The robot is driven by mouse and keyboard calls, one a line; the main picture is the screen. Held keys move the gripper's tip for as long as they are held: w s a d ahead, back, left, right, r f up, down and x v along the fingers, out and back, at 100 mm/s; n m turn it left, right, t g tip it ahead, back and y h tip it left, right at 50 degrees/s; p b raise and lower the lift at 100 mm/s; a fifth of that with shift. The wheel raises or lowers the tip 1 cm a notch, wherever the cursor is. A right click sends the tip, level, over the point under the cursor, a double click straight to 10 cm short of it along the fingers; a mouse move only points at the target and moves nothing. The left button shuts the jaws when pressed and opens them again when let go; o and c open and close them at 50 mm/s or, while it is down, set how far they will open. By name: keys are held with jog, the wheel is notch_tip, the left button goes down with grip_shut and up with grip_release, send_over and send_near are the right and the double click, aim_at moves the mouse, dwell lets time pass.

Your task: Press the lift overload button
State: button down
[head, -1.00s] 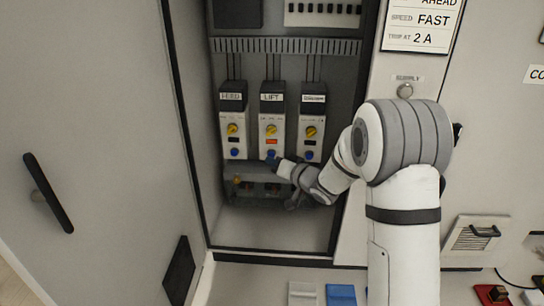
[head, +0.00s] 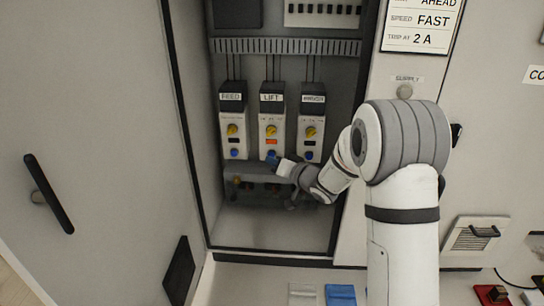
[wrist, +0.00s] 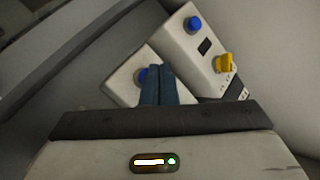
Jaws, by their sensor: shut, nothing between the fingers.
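The LIFT overload unit (head: 271,101) is the middle of three white units with black tops in the open cabinet. It has a yellow knob (head: 271,131), a small lit orange window (head: 271,142) and a blue button (head: 270,155) at its lower end. My gripper (head: 276,160) is shut and empty, its tips at the LIFT unit's blue button. In the wrist view the shut fingers (wrist: 158,85) overlap a blue button (wrist: 141,75), covering part of it. I cannot tell whether the tips touch or press it.
The FEED unit (head: 233,102) stands to the left and another labelled unit (head: 313,105) to the right, both close by with dark windows. A grey rail with small parts (head: 262,172) lies below. The cabinet door (head: 100,130) stands open at left.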

jog(key=shift+w, duration=0.3)
jog(key=shift+w, duration=0.4)
dwell(0.7)
jog(key=shift+s, duration=0.85)
jog(key=shift+s, duration=0.1)
jog(key=s+b, duration=0.1)
jog(key=s, duration=0.3)
jog(key=shift+s+a, duration=0.1)
jog(key=shift+s, duration=0.3)
jog(key=shift+f, duration=0.1)
dwell(0.3)
